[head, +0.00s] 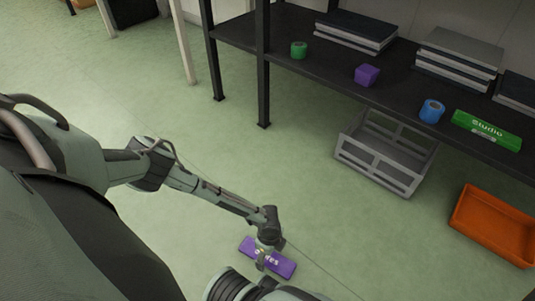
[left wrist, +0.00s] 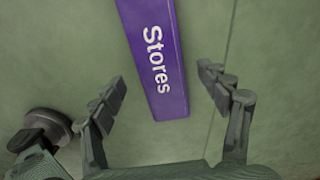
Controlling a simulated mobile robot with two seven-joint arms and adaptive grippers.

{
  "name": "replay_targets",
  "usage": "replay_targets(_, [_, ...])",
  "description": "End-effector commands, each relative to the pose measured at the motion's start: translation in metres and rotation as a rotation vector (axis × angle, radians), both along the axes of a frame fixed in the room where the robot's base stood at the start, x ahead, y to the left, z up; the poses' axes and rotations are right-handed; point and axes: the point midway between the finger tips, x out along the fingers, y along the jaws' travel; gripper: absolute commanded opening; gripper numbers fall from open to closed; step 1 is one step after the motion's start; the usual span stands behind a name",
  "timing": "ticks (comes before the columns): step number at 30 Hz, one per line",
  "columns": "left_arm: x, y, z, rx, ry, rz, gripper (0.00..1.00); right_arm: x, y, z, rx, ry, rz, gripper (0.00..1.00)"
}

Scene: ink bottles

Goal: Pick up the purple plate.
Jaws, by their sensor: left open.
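The purple plate (head: 285,267) lies flat on the green floor, with white lettering on it. In the left wrist view the plate (left wrist: 151,50) reads "Stores" and runs from the top edge down to between my fingers. My left gripper (head: 262,264) is above the plate and hides part of it in the head view. In the left wrist view the left gripper (left wrist: 162,84) is open, with one finger on each side of the plate's near end and gaps between. I cannot tell the height left above the plate. My right gripper is not in view.
A dark shelf (head: 335,65) holds a green roll (head: 299,50), a purple cube (head: 367,75), a blue roll (head: 432,111) and a green "Studio" plate (head: 487,130). A grey crate (head: 375,172) and an orange tray (head: 478,232) stand on the floor. The floor around the purple plate is clear.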

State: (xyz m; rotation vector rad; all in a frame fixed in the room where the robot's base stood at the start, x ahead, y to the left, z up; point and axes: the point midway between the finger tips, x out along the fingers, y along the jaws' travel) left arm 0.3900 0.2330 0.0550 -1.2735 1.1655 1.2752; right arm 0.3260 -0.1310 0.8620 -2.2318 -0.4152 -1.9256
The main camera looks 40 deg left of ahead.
Motion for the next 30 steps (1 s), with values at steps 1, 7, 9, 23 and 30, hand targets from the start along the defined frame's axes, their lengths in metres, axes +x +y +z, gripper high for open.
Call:
replay_targets(1, [0.000,0.000,-0.012,0.001,0.000,0.000,0.76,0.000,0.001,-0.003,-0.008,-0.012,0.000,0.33])
replay_targets(7, [0.000,0.000,-0.023,0.000,-0.001,0.001,0.76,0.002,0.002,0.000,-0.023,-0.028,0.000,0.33])
replay_targets(9, [0.000,0.000,-0.022,0.000,-0.001,0.001,0.76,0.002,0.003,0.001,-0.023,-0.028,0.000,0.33])
replay_targets(23, [0.000,0.000,-0.022,-0.001,-0.001,0.001,0.34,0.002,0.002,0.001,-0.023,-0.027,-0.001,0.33])
replay_targets(30, [0.000,-0.001,-0.022,-0.001,-0.001,0.001,0.10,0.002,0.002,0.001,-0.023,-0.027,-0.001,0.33])
